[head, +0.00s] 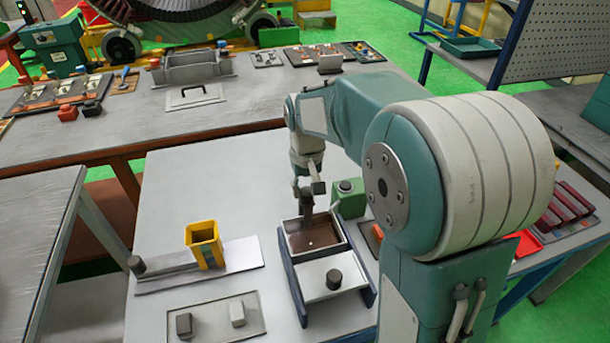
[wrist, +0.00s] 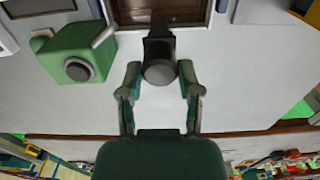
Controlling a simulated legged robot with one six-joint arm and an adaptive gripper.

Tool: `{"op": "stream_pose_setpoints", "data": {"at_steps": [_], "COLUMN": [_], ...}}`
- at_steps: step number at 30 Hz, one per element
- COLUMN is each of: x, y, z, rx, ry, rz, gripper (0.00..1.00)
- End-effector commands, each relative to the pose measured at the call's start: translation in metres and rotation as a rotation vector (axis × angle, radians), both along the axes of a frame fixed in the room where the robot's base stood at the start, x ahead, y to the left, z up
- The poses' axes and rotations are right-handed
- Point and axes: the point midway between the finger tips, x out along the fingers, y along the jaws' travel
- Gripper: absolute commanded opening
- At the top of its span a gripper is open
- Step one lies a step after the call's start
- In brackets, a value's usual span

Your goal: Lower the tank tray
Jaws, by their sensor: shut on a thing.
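The tank (head: 288,248) is a box with dark side walls on the light table. Its rear part holds a brown tray (head: 313,240), and a pale front plate (head: 318,298) carries a dark round knob (head: 333,279). A dark upright handle (head: 307,204) stands at the tray's back edge. My gripper (head: 308,187) is above the back of the tank, shut on this handle. In the wrist view, the fingers (wrist: 160,85) flank the round handle top (wrist: 160,73), and part of the brown tray (wrist: 165,10) shows beyond. How deep the tray sits is hard to tell.
A green block (head: 348,198) with a round knob stands close right of the handle. A yellow square holder (head: 205,243) on a metal plate is to the left. A flat tray (head: 212,320) with two small blocks lies front left. The table behind the holder is clear.

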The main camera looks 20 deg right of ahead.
Motion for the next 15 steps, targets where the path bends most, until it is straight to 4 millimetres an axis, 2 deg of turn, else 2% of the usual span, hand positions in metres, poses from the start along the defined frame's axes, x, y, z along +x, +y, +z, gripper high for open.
{"op": "stream_pose_setpoints", "data": {"at_steps": [1,2,3,4,15], "x": [-0.0003,-0.0002,-0.0001,-0.0001,0.0000], "y": [0.0004,0.0004,0.0004,0.0004,0.0001], "z": [-0.0027,-0.0025,-0.0022,-0.0021,-0.0010], "rx": [0.001,0.001,0.001,0.001,0.000], "ry": [0.002,0.001,0.000,0.000,0.000], "rz": [0.000,0.000,0.000,0.000,0.000], "gripper": [0.19,0.54,0.70,0.77,0.77]}}
